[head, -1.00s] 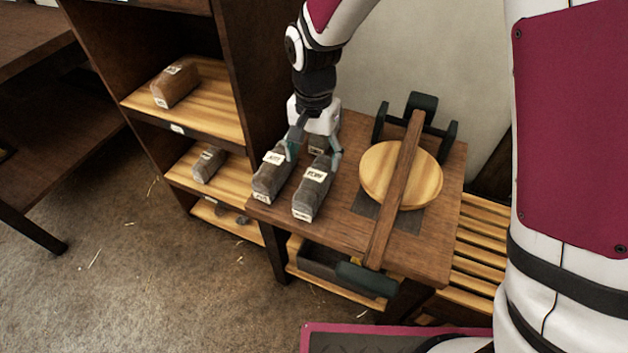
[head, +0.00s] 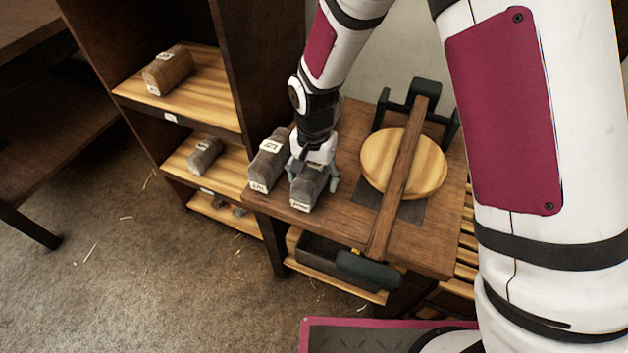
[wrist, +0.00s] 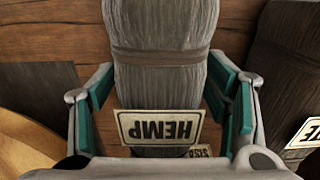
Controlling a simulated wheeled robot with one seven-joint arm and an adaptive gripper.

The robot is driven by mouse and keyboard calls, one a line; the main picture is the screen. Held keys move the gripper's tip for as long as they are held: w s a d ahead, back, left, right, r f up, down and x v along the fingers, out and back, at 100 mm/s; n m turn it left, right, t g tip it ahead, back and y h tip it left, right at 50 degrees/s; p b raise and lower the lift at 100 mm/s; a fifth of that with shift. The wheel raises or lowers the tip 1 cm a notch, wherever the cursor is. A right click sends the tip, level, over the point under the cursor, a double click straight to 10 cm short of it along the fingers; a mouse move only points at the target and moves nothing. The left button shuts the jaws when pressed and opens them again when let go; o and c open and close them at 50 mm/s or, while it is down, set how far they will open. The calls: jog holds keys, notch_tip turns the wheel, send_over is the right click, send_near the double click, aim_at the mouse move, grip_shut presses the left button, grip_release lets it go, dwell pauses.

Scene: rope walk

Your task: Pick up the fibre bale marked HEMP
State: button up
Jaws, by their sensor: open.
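The HEMP bale (wrist: 158,60) is a grey fibre bundle with a tied band. Its label (wrist: 160,126) reads HEMP, upside down in the wrist view. In the head view the bale (head: 308,190) lies on the wooden table, the right one of two bales at its left end. My gripper (wrist: 165,100) is open, with one teal-padded finger on each side of the bale. In the head view my gripper (head: 314,172) is low over the bale and hides its far part and top label. I cannot tell whether the pads touch it.
A second bale (head: 268,160) lies close to the left; its label is partly seen in the wrist view. A round wooden disc with a bar (head: 405,165) stands to the right. Shelves (head: 190,95) with more bales stand left. A small label behind HEMP shows partly.

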jog(key=c, duration=1.3)
jog(key=shift+r, duration=0.1)
jog(key=shift+c, duration=0.2)
